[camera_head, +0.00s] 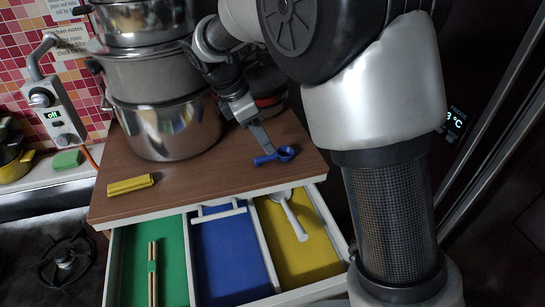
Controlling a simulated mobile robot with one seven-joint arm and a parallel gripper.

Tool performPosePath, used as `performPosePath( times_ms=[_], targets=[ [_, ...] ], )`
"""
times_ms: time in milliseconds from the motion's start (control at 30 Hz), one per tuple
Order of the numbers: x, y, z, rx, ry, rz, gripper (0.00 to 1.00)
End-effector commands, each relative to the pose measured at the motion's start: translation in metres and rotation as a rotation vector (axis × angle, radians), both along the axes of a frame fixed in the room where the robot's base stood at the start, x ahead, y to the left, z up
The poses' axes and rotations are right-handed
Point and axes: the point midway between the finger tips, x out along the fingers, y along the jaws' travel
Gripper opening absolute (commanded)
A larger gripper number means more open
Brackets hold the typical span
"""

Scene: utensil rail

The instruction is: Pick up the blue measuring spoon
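The blue measuring spoon (285,153) is on or just above the brown wooden top, near its front right part. Its bowl points right and its short handle points left. My gripper (266,146) reaches down from the upper left, with its fingertips right at the spoon's handle. The fingers overlap in this view, so I cannot tell whether they are open or shut on the handle. I also cannot tell whether the spoon touches the top.
Stacked steel pots (165,130) stand left of my gripper. A yellow block (130,185) lies at the front left. Below, an open drawer has green, blue (228,262) and yellow compartments, with chopsticks (152,275) and a white spoon (290,215). A stove (65,262) is at left.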

Motion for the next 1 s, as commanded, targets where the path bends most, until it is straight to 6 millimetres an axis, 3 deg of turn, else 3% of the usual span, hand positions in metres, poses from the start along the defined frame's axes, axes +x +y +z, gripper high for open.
performPosePath(
  times_ms=[300,633,833,1000],
  targets=[
    [0.004,-0.012,-0.041,-0.002,0.003,0.001,0.34],
    [0.005,-0.015,-0.049,0.0,0.0,0.0,0.34],
    [0.005,-0.015,-0.048,0.0,0.0,0.0,0.02],
    [0.005,-0.015,-0.048,0.0,0.0,0.0,0.0]
  ],
)
